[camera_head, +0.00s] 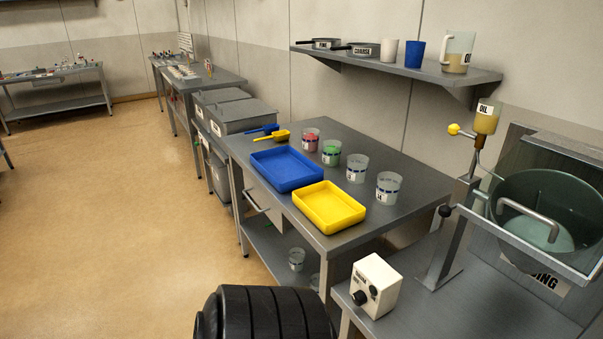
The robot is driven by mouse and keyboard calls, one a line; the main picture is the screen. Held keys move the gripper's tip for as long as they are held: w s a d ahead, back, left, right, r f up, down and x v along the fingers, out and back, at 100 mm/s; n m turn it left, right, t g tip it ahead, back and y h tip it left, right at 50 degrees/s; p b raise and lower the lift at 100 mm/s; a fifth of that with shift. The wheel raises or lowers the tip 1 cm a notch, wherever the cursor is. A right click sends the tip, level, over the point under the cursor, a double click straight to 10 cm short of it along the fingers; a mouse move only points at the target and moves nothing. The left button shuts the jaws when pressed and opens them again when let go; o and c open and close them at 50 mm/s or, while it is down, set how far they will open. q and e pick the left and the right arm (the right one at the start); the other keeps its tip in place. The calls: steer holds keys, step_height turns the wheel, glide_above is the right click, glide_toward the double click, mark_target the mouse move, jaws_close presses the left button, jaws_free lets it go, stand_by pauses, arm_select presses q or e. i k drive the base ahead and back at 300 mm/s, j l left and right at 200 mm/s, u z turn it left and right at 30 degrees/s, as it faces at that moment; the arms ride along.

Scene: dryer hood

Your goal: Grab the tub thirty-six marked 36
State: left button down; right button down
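Clear tubs with white labels stand in a row on the grey workbench (405,165). One tub holds red material (310,141), one holds green material (331,153), and two look empty or pale, the middle tub (357,169) and the nearest tub (388,188). More clear tubs stand on the lower shelf, including one at its front (297,259). The labels are too small to read surely, so I cannot tell which tub is marked 36. Neither of my grippers is in view.
A blue tray (287,169) and a yellow tray (329,207) lie along the bench's front edge, left of the tubs. Blue and yellow scoops (272,134) lie behind. A mixing machine (545,215) and white control box (375,286) stand right. Open floor lies left.

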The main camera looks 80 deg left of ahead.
mark_target(315, 279)
steer(key=k+j+u, duration=0.1)
steer(key=u, duration=0.35)
steer(key=k+j+u, duration=0.1)
steer(key=u, duration=0.3)
steer(key=j+u, duration=0.3)
steer(key=u, duration=0.95)
